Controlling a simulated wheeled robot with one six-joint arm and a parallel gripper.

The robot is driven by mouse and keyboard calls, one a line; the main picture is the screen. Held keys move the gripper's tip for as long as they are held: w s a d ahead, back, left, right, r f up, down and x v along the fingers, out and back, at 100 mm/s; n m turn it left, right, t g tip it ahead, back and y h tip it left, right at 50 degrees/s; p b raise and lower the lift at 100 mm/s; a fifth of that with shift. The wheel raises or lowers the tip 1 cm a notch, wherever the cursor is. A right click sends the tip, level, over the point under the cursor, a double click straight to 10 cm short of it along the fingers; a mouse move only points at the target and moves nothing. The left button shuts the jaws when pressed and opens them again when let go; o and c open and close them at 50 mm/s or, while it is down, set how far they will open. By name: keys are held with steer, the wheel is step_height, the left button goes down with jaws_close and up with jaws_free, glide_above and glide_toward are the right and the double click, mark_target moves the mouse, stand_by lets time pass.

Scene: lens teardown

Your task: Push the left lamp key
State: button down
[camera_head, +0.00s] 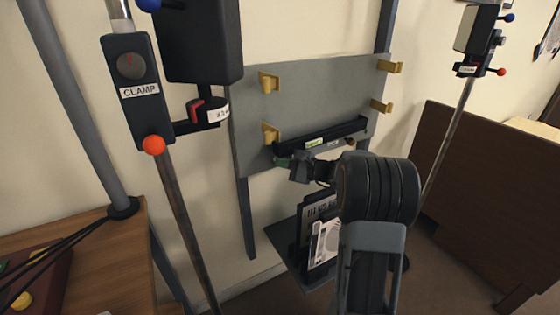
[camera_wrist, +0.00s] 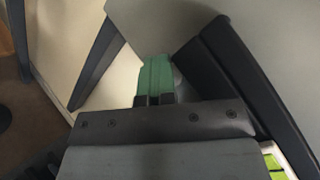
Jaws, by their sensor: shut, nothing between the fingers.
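My gripper (camera_head: 284,162) is at the left end of a dark ledge (camera_head: 345,128) on the grey panel. Its green fingertips are shut together with nothing between them. In the wrist view the shut green fingers (camera_wrist: 154,75) point at the panel's lower edge. A rounded grey part (camera_wrist: 178,82) shows just right of the fingertips, partly hidden; I cannot tell if it is the left lamp key or if they touch. A small brownish knob (camera_head: 350,142) sits near the ledge's right end. No left key shows clearly in the head view, where my gripper covers that spot.
The grey panel (camera_head: 315,92) carries several brass brackets. A green vial (camera_head: 314,143) sits on the ledge. A dark shelf (camera_head: 287,243) with upright printed cards is below. A clamp stand (camera_head: 137,105) rises at left, another at right (camera_head: 450,130). A wooden desk (camera_head: 110,250) is lower left.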

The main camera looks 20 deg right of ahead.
steer(key=shift+w+a+r, duration=0.1)
steer(key=shift+w+r, duration=0.1)
steer(key=shift+w, duration=0.1)
steer(key=shift+w+f, duration=0.1)
steer(key=shift+f, duration=0.35)
steer(key=shift+f+b, duration=0.15)
steer(key=shift+b, duration=0.2)
steer(key=shift+s+d, duration=0.25)
steer(key=shift+s, duration=0.1)
steer(key=shift+s+d+b, duration=0.15)
steer(key=shift+s+b, duration=0.05)
steer(key=shift+s, duration=1.1)
steer(key=shift+s+d+b, duration=0.1)
steer(key=shift+s+b, duration=0.05)
steer(key=shift+s, duration=1.1)
